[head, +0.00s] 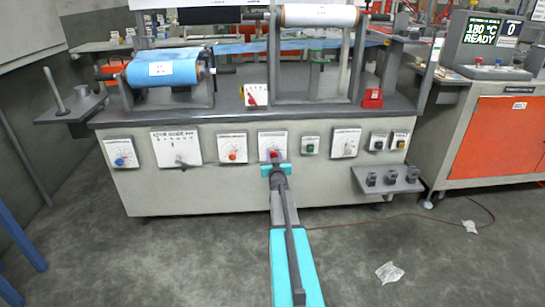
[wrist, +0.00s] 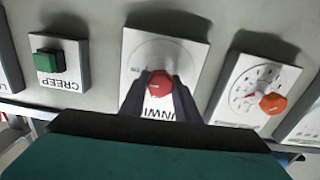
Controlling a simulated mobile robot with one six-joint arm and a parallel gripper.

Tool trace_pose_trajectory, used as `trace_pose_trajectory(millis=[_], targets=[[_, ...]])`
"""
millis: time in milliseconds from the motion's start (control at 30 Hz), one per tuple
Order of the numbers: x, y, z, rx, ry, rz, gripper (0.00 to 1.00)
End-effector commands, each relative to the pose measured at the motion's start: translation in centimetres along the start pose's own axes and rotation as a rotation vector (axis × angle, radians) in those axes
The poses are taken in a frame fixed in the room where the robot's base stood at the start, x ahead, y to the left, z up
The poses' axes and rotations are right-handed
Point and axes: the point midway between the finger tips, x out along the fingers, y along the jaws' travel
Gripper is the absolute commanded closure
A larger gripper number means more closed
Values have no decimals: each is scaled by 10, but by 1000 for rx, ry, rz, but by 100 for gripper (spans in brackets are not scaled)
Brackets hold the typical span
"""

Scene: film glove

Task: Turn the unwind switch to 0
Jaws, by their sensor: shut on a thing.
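The unwind switch is a red knob (wrist: 159,84) on a white plate (wrist: 186,53) with partly hidden lettering that reads "UNWI". The plate also shows in the head view (head: 265,140), on the front of the grey machine. My gripper (wrist: 158,80) has its two dark fingers on either side of the red knob and is shut on it. In the head view my gripper (head: 274,162) reaches straight to that plate. The fingers cover part of the lettering and dial, and I cannot tell which position the knob points to.
In the wrist view, a green CREEP button (wrist: 47,61) is at left and an orange knob (wrist: 272,103) on a dial plate at right. A small shelf (head: 388,182) juts out at the machine's lower right. A red cable (head: 400,218) and crumpled film (head: 390,272) lie on the floor.

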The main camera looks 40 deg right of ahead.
Motion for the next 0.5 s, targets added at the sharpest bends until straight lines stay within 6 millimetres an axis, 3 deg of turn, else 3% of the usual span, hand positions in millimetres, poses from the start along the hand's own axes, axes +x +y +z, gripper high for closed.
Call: trace_pose_trajectory(millis=[500], targets=[[2, -3, 2, -351, 7, -2, 93]])
